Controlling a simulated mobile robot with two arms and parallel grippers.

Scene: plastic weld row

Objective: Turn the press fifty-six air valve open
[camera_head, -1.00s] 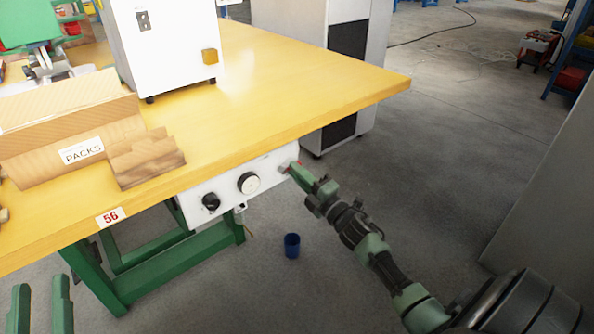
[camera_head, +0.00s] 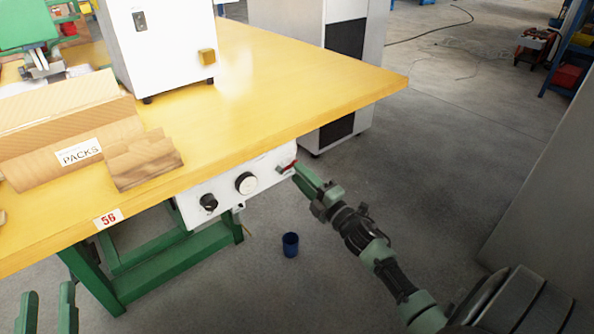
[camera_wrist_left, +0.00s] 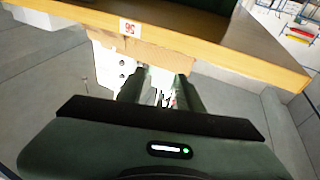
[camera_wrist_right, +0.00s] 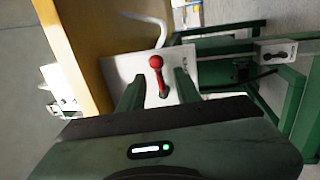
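The valve has a red lever (camera_head: 289,167) at the right end of the white panel (camera_head: 222,205) under the table edge marked 56 (camera_head: 108,218). My right gripper (camera_head: 301,177) is at that end of the panel. In the right wrist view, the red lever (camera_wrist_right: 157,72) shows between the two spread fingers of my right gripper (camera_wrist_right: 157,88), ahead of them; I cannot tell whether they touch it. My left gripper (camera_head: 47,312) is open and empty at the lower left, away from the panel; its spread fingers (camera_wrist_left: 162,88) also show in the left wrist view.
The panel also carries a round gauge (camera_head: 245,183) and a black knob (camera_head: 208,202). The yellow tabletop (camera_head: 300,95) overhangs it. A cardboard PACKS box (camera_head: 75,150) and a white machine (camera_head: 160,45) stand on top. A blue cup (camera_head: 290,244) is on the floor.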

